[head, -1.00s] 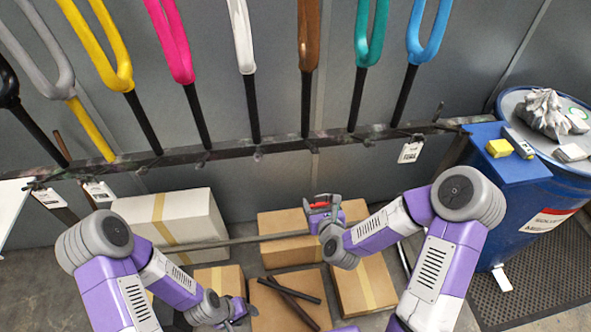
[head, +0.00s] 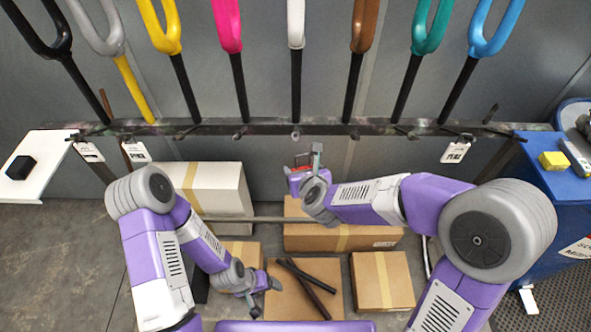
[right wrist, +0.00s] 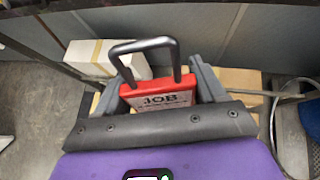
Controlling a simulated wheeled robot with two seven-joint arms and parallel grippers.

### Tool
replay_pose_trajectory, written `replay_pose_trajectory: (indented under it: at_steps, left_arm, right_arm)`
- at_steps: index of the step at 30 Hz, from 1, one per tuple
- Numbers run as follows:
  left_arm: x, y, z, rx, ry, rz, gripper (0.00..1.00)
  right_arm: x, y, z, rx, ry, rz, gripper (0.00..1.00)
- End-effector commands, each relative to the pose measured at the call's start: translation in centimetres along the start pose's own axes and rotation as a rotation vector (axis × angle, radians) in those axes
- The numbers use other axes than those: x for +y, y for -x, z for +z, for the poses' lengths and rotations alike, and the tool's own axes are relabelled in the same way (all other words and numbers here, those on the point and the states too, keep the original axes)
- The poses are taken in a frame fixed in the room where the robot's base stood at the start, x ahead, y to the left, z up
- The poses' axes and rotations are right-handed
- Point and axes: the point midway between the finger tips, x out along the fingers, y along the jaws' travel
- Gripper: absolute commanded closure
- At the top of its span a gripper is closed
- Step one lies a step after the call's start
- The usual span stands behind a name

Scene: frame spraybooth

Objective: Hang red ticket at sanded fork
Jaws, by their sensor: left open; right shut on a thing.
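My right gripper (head: 302,170) is shut on the red ticket (head: 296,181), below the rail near the white fork (head: 296,30). In the right wrist view, the ticket (right wrist: 160,97) is a red tag lettered "JOB", with a dark wire loop standing up, between the fingers of my right gripper (right wrist: 163,85). The grey fork (head: 97,28), with a bare-looking grey crown and yellow lower tube, hangs at the left; it looks like the sanded one. My left gripper (head: 264,293) is open and empty, low above the boxes.
Black, yellow, pink, brown, teal and blue forks line the dark rail (head: 270,128), which has several pegs. White tags hang at its left (head: 88,151) and right (head: 455,150). A white table (head: 40,150) stands left, a blue bin (head: 560,190) right. Cartons (head: 345,238) lie below.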

Motion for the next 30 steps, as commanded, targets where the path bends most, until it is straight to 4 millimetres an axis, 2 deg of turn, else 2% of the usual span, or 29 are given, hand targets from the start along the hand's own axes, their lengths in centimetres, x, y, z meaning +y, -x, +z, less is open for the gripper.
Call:
replay_pose_trajectory:
  at_steps: [3, 11, 30]
  left_arm:
    - [-0.1, -0.1, 0.0, 0.000, 0.000, 0.000, 0.17]
    - [0.0, -0.1, 0.0, 0.000, 0.000, 0.000, 0.17]
    - [0.3, 0.7, 0.0, 0.000, 0.000, 0.000, 0.17]
  right_arm:
    - [1.2, 0.6, 0.8, 0.006, 0.010, 0.015, 0.60]
    - [1.7, 0.6, 1.2, 0.016, 0.015, 0.019, 0.60]
    - [0.8, -2.5, 2.8, 0.016, 0.015, 0.019, 0.60]
